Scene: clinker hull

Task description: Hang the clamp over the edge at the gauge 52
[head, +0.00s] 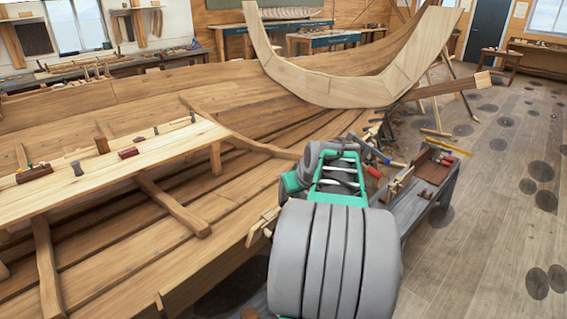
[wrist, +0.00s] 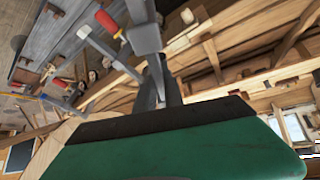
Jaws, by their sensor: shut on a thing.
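My gripper (wrist: 160,88) is shut on a grey metal clamp (wrist: 146,38), seen close up in the wrist view. Its bar runs up out of the top of that view, and a red handle shows beside it. In the head view my own arm hides the gripper and most of what it holds. The clamp is held above the hull's side, near the bench. The planked wooden hull (head: 140,92) fills the left and middle of the head view, with long plank edges. I cannot read any gauge number, so gauge 52 cannot be picked out.
A grey bench (head: 437,192) with tools and a wooden tray stands just right of my arm. A pale curved frame (head: 335,92) rises across the hull behind. A plank staging (head: 100,172) with small blocks lies at left. The floor (head: 500,205) at right is mostly clear.

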